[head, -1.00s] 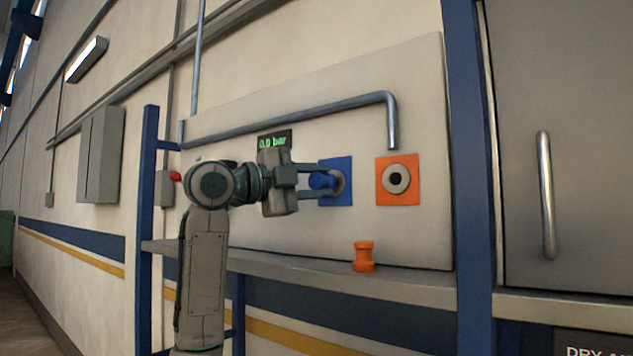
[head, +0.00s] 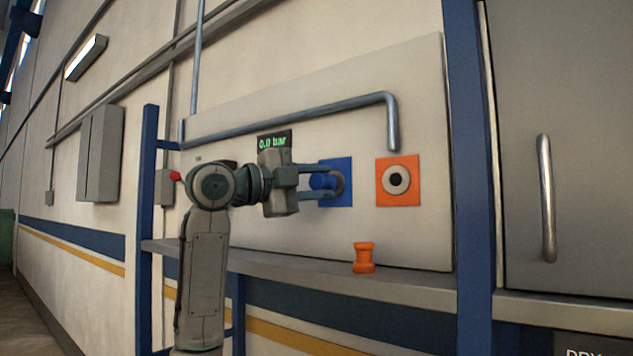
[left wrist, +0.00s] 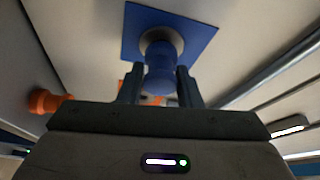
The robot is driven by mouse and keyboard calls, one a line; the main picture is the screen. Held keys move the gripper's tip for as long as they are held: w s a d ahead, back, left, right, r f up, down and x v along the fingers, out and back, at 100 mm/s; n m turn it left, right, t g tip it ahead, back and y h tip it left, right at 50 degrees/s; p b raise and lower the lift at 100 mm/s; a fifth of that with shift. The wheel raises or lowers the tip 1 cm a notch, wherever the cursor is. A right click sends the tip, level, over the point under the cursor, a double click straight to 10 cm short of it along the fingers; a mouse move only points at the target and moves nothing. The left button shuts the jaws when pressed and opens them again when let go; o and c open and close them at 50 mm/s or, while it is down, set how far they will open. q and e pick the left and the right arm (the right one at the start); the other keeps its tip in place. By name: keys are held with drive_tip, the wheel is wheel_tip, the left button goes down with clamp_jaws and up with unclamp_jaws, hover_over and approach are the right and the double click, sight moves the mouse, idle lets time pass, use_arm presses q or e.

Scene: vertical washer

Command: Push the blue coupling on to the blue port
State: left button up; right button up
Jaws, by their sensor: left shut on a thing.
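My left gripper (head: 322,182) is shut on the blue coupling (head: 320,181) and holds it level in front of the blue port (head: 345,166). The port is a blue square plate with a round grey ring. In the left wrist view the coupling (left wrist: 159,77) sits between the two fingers, in line with the port's ring (left wrist: 162,38). Its far end overlaps the ring in that view. I cannot tell how far it is seated, or whether it touches. My right gripper is not in view.
An orange port (head: 386,191) is on the panel to the right. An orange coupling (head: 364,257) stands on the shelf (head: 300,270) below. A grey pipe (head: 300,118) runs above the ports. A display (head: 273,141) behind the gripper reads 0.0 bar.

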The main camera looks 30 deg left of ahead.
use_arm(q)
drive_tip(key=shift+w, duration=0.35)
drive_tip(key=o, duration=1)
drive_tip(key=shift+s+a+f, duration=0.1)
drive_tip(key=shift+s+a, duration=0.05)
drive_tip(key=shift+s, duration=0.2)
drive_tip(key=b+v, duration=0.5)
drive_tip(key=v, duration=0.5)
